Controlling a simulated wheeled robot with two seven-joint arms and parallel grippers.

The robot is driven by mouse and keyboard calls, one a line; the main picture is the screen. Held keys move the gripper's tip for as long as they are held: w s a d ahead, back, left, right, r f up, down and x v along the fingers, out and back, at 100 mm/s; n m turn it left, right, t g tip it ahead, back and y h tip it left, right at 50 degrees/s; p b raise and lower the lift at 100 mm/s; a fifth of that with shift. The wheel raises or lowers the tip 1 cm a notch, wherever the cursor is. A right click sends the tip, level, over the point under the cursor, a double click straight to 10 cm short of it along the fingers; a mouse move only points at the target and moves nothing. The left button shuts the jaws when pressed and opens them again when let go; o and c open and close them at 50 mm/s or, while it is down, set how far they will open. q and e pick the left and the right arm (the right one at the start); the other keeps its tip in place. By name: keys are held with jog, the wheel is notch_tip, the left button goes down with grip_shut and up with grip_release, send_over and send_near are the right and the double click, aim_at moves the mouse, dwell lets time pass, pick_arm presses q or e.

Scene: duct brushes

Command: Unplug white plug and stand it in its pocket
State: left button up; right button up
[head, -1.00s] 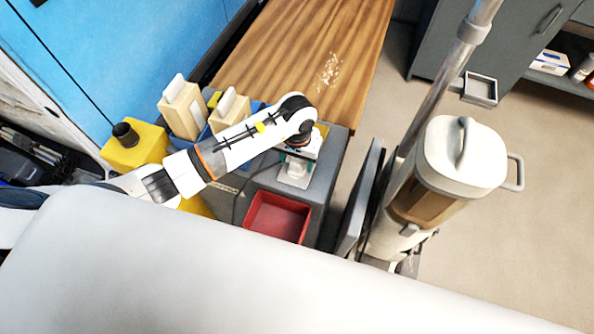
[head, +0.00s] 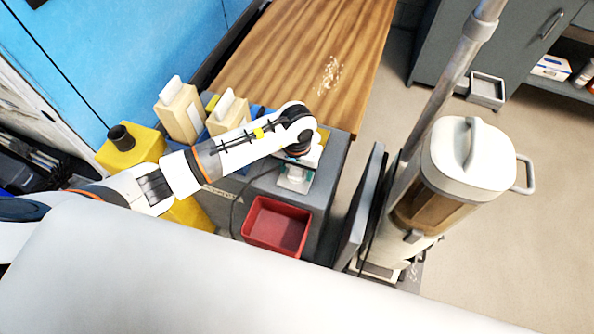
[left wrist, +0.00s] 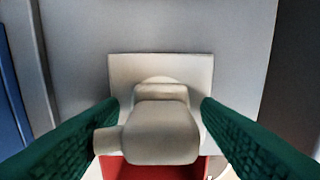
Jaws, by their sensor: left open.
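The white plug (left wrist: 160,130) fills the middle of the left wrist view, with a stub at its left side. It sits in front of a pale square plate (left wrist: 122,68), on a grey surface. My left gripper (left wrist: 155,112) is open, with one green finger pad on each side of the plug. A gap shows between the plug body and the right pad; whether the left pad touches the stub I cannot tell. In the head view my left gripper (head: 299,162) is over the grey cabinet and mostly hides the plug. My right gripper is not in view. I cannot identify the pocket.
A red bin (head: 275,226) lies just in front of the plate. An upright vacuum (head: 460,165) stands right of the cabinet (head: 325,190). A wooden table (head: 305,60) is behind.

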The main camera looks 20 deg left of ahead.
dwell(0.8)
pick_arm(q)
jog(key=shift+c, duration=0.4)
grip_shut()
jog(key=shift+r+p, duration=1.3)
jog(key=shift+r, duration=1.7)
jog(key=shift+r, duration=0.1)
jog(key=shift+r+p, duration=0.65)
jog(key=shift+r, duration=0.7)
